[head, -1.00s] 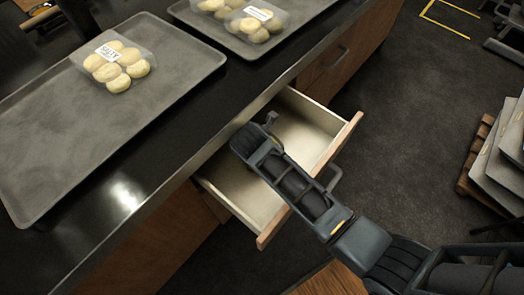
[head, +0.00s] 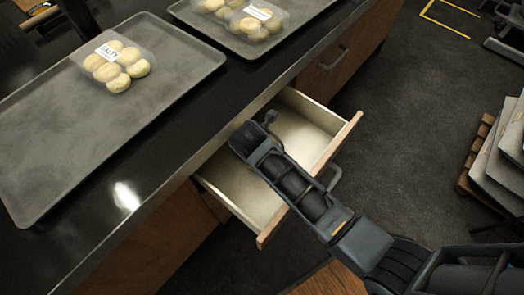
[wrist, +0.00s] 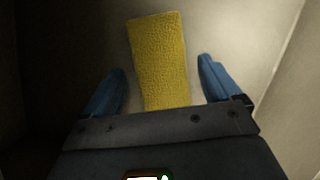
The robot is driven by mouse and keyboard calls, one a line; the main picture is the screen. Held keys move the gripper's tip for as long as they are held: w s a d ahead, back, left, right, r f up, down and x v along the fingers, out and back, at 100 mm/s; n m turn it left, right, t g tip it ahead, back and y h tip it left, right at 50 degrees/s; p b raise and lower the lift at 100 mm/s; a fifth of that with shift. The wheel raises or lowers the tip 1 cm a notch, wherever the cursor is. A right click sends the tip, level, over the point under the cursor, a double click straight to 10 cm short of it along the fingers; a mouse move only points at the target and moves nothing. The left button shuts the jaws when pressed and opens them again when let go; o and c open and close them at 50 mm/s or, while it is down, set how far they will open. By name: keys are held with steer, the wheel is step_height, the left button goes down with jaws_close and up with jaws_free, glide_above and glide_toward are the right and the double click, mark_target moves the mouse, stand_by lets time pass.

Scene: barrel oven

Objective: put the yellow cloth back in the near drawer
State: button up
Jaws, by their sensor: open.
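The yellow cloth (wrist: 158,55) lies flat on the pale drawer floor in the wrist view, stretching away between the fingers. My gripper (wrist: 160,80) is open, with one blue finger on each side of the cloth and a gap to both. The cloth's near end is hidden behind the gripper body. In the head view the near drawer (head: 305,127) is pulled out, and my arm reaches down into it. My arm hides the cloth and the fingers there.
The dark counter (head: 125,170) borders the drawer. A grey tray (head: 60,150) on it holds a pack of buns (head: 117,65); a second tray (head: 275,45) stands farther back. Open floor lies right of the drawer. Stacked panels (head: 500,150) stand at the right edge.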

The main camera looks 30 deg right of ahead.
steer(key=v, duration=1.1)
steer(key=shift+p, duration=0.4)
steer(key=shift+s, duration=0.1)
